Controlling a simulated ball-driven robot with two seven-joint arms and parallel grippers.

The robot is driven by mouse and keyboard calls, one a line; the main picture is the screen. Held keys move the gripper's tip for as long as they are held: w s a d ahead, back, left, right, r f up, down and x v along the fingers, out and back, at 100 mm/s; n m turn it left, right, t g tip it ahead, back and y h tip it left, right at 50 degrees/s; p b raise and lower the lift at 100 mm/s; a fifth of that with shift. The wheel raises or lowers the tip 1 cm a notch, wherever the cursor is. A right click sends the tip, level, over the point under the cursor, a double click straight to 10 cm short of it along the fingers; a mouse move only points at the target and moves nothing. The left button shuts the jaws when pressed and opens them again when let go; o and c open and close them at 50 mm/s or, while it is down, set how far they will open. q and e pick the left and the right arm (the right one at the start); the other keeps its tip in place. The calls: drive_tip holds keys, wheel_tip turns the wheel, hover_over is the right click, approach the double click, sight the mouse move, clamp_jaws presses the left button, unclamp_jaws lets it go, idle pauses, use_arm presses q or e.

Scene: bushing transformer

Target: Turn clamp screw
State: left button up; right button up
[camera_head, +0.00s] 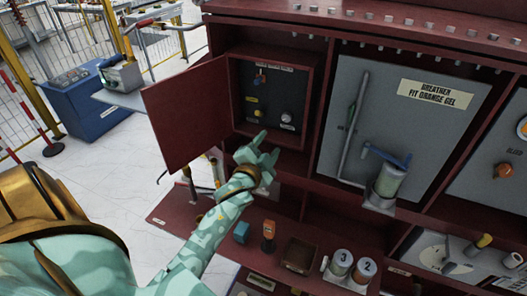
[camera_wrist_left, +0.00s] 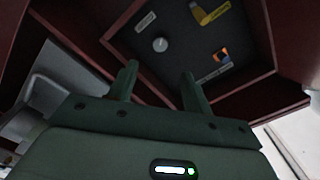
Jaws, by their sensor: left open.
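An open red cabinet box holds a dark panel (camera_head: 268,98). On the panel are a round pale knob (camera_head: 287,117), a yellow part (camera_head: 257,113) and a small orange-and-blue part (camera_head: 259,78). I cannot tell which one is the clamp screw. My left gripper (camera_head: 267,146) is open and empty, below and in front of the box, apart from the panel. In the left wrist view, its two fingers (camera_wrist_left: 160,72) point toward the panel, with the knob (camera_wrist_left: 160,44) just beyond the gap between the fingertips. The yellow part (camera_wrist_left: 208,15) and orange part (camera_wrist_left: 222,55) show to the right.
The box's red door (camera_head: 188,112) stands open to the left. A red shelf below holds an orange-handled tool (camera_head: 268,236), a brown tray (camera_head: 298,256) and numbered jars (camera_head: 341,264). A grey breather panel (camera_head: 420,130) with a canister (camera_head: 389,181) is to the right.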

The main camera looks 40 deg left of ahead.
use_arm(q)
drive_tip(key=v, duration=0.2)
drive_tip(key=shift+s, duration=0.4)
drive_tip(key=shift+d+f, duration=0.1)
